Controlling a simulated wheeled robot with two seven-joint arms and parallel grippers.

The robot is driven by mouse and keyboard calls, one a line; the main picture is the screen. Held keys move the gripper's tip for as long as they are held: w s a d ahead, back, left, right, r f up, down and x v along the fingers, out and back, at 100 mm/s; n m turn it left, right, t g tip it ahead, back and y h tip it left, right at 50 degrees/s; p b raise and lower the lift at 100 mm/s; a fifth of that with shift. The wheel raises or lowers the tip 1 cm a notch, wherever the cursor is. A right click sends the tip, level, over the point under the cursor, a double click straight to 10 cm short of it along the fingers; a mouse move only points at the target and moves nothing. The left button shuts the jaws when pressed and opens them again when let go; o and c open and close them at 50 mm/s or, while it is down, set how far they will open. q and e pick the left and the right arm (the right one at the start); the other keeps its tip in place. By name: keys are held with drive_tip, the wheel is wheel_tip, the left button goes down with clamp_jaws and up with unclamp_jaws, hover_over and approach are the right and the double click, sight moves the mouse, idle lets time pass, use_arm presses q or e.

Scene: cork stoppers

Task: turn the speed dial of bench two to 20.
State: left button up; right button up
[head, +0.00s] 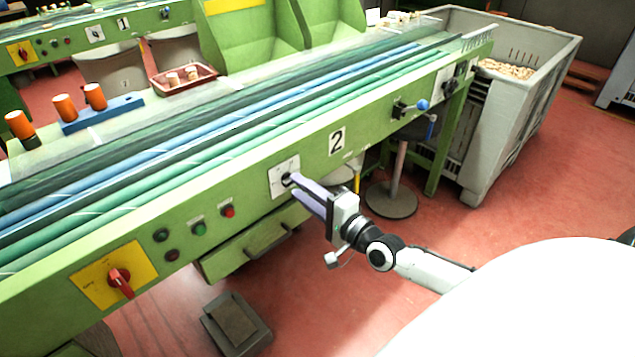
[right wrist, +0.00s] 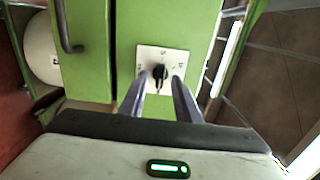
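Bench two is the long green bench with a "2" label (head: 337,141) on its front. Its speed dial is a black knob on a white square plate (head: 277,183), left of that label. In the right wrist view the dial knob (right wrist: 160,73) sits in the middle of its plate, with marks around it too small to read. My right gripper (head: 293,187) reaches the dial from the front right. Its two fingers (right wrist: 158,85) are apart, one on either side of the knob's line; I cannot tell whether they touch it. My left gripper is out of view.
A red rotary switch on a yellow plate (head: 120,280) and several push buttons (head: 199,229) are left of the dial. A green drawer (head: 245,250) juts out below. A blue-knobbed lever (head: 421,105) is to the right. A grey crate (head: 525,120) stands at the bench's far end.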

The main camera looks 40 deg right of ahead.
drive_tip(key=s, duration=0.8)
drive_tip(key=shift+d, duration=0.3)
drive_tip(key=s+a+f+n+g+y, duration=0.1)
drive_tip(key=s+a+f+n+g, duration=0.8)
drive_tip(key=s+a+f+n, duration=0.8)
drive_tip(key=a+f+n, duration=0.1)
drive_tip(key=a+n, duration=0.1)
drive_tip(key=a, duration=0.1)
drive_tip(key=shift+s+a, duration=0.2)
drive_tip(key=shift+a, duration=0.1)
idle(2.5)
